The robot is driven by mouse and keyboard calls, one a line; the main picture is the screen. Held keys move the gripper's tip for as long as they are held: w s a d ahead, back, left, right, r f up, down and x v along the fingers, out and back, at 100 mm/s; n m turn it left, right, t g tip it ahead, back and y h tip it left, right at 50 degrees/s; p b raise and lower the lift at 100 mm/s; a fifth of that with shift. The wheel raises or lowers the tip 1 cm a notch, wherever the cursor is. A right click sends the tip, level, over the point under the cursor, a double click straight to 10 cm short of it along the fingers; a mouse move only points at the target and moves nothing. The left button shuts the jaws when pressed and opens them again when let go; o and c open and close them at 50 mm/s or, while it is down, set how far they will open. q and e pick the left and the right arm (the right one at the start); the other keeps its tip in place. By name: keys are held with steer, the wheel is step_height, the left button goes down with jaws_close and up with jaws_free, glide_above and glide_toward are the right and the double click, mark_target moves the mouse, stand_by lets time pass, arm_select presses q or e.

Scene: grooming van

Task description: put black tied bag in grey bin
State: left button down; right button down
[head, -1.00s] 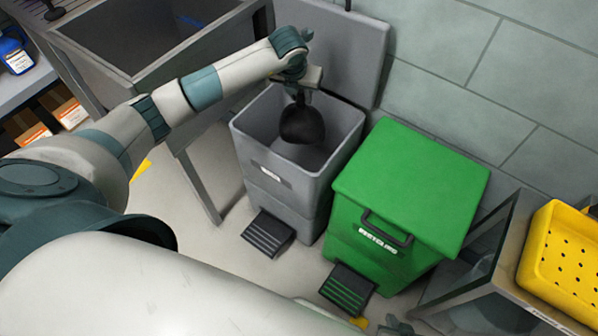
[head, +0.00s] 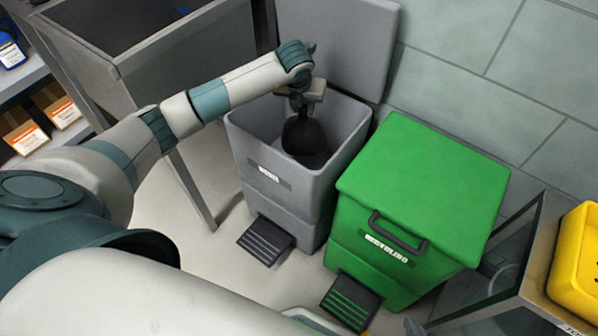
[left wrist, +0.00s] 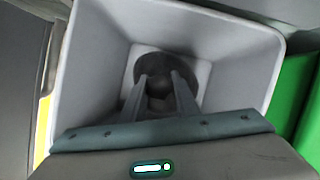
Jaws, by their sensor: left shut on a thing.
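The black tied bag (head: 303,136) hangs from my left gripper (head: 304,101), inside the mouth of the open grey bin (head: 252,153). My left gripper is shut on the top of the bag. In the left wrist view, the bag (left wrist: 158,68) is beneath my fingers (left wrist: 160,88), with the grey bin's walls (left wrist: 95,75) around it. The bag's lower part shows against the bin's inside; I cannot tell whether it touches the bottom. The grey bin's lid (head: 345,45) stands raised at the back. My right gripper cannot be made out in the head view.
A green recycling bin (head: 420,195) with its lid shut stands right of the grey bin. Pedals (head: 265,240) stick out in front. A grey metal tub (head: 150,45) on legs is at the left. A yellow container (head: 578,265) sits at the right.

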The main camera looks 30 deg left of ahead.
mark_target(302, 120)
arm_select(q)
steer(key=shift+r, duration=0.1)
steer(key=shift+f, duration=3.15)
arm_select(e)
steer(key=shift+w+a, duration=0.1)
steer(key=shift+a, duration=0.25)
arm_select(q)
steer(key=shift+f, duration=0.2)
steer(key=shift+f+b, duration=0.4)
steer(key=shift+f, duration=1.3)
arm_select(e)
steer(key=shift+w+a+r+t+y, duration=0.2)
steer(key=shift+t+y, duration=0.1)
steer(key=shift+t, duration=0.1)
arm_select(q)
steer(key=shift+f, duration=0.15)
arm_select(e)
steer(key=shift+f, duration=0.15)
